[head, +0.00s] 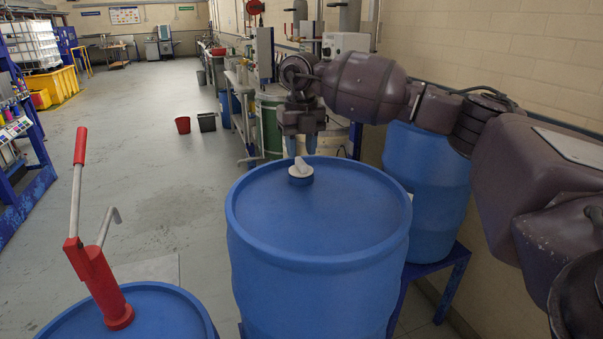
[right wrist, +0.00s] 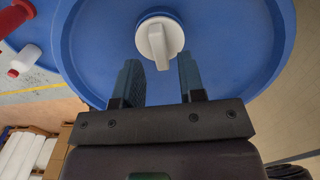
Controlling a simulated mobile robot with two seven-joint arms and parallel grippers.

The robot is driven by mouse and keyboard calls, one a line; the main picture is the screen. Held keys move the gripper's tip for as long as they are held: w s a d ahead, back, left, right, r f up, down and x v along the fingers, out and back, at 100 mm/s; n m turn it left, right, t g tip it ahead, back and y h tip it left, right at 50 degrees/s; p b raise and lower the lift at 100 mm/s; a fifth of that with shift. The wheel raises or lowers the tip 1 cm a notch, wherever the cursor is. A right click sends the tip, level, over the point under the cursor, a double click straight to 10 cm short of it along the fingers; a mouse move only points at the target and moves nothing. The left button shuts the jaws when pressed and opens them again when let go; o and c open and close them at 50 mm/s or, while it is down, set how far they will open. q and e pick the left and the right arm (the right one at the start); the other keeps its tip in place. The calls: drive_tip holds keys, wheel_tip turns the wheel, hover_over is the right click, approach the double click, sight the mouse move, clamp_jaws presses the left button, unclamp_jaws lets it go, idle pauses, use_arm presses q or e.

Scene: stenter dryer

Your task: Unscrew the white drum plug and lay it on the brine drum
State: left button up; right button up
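The white drum plug (head: 300,171) sits on the lid of the blue brine drum (head: 330,220), toward the far side of the top. In the right wrist view the plug (right wrist: 159,40) shows its raised grip bar and sits just beyond my fingertips. My right gripper (head: 301,145) is above and behind the plug in the head view, fingers pointing down. In the right wrist view my right gripper (right wrist: 160,70) is open and empty, its two blue-grey fingers apart on either side of the plug's line. My left gripper is not in view.
A second blue drum (head: 150,310) with a red hand pump (head: 105,285) stands at the front left. Another blue drum (head: 425,170) stands behind, near the wall. A red bucket (head: 183,125) and a dark bucket (head: 207,122) stand on the open floor.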

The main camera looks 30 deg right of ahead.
sight(301, 161)
drive_tip(key=shift+f+b, duration=0.7)
drive_tip(key=shift+f, duration=0.9)
clamp_jaws()
